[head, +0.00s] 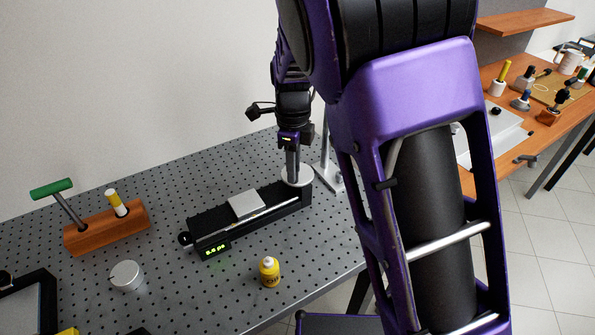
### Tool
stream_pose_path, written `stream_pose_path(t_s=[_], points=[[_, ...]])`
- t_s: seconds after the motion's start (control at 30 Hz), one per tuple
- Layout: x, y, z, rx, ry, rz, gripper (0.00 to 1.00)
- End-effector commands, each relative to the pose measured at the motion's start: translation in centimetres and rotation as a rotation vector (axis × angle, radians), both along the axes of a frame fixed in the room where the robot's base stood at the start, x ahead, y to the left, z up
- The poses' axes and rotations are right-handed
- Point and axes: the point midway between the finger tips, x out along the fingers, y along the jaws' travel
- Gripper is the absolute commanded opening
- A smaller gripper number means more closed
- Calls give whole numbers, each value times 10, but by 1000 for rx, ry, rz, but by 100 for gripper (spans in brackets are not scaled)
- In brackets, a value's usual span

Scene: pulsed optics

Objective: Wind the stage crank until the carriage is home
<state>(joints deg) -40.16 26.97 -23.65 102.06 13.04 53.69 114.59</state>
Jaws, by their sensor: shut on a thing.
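The stage (217,217) is a long black rail unit lying on the perforated grey table. Its carriage (246,204), a silver-grey plate, sits near the middle of the rail, somewhat left of centre. The crank (297,176) is a pale round disc at the stage's right end. My gripper (292,178) points straight down over the disc and is shut at it, seemingly on the crank's handle, which the fingers hide. A small green readout (215,250) glows on the stage's front left; its digits are too small to read surely.
A yellow bottle (269,271) stands in front of the stage. A wooden block (107,227) with a green-handled tool and a white dial (126,275) are at left. A metal post (327,165) stands close right of the crank. My arm hides the table's right part.

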Motion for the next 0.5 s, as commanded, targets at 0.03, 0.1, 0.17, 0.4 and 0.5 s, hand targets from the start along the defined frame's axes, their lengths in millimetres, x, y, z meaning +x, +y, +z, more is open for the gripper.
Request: stream_pose_path(t_s=[0.03,0.1,0.17,0.4,0.5], points=[[1,2,1,1,-3,-35,0],[1,2,1,2,-4,-69,0],[1,3,1,2,-4,-81,0],[2,3,1,2,-4,-89,0],[3,5,1,1,-4,-163,0]])
